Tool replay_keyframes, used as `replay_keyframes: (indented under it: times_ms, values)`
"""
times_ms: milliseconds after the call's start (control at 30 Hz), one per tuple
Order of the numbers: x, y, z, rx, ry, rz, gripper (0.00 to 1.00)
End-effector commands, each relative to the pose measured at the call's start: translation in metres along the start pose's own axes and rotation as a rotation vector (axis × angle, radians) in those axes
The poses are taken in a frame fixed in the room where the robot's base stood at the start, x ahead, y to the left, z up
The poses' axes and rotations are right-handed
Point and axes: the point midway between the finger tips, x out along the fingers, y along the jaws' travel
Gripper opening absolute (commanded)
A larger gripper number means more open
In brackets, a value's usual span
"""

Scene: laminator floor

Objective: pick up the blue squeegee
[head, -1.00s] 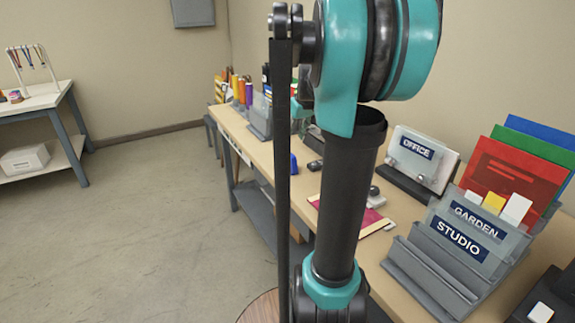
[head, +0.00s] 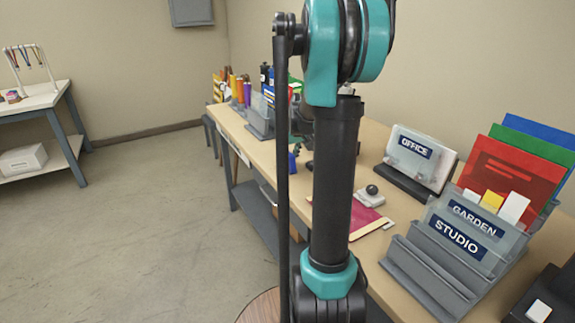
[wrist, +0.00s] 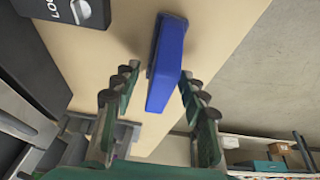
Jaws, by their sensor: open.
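The blue squeegee (wrist: 167,62) lies on the tan table near its edge in the wrist view. My gripper (wrist: 159,95) is open, with one finger on each side of the squeegee's near end; I cannot tell how far above it the fingers are. In the head view a small blue part (head: 293,160) shows beside my arm; my arm hides most of the area around it.
A dark box with white lettering (wrist: 68,12) lies left of the squeegee in the wrist view. The table also holds a magenta sheet (head: 362,218), an OFFICE holder (head: 418,160) and a GARDEN and STUDIO rack (head: 440,270). Open floor (head: 150,220) is at left.

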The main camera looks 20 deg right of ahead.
Motion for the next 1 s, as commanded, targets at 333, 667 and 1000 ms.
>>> replay_keyframes:
  times_ms: [333,667,1000]
  values:
    - [0.0008,-0.0001,0.0003,0.000,0.000,0.000,0.28]
    - [0.0006,0.0000,0.0003,0.000,0.000,0.000,0.00]
    - [-0.0019,0.0000,-0.0009,0.000,0.000,0.000,0.00]
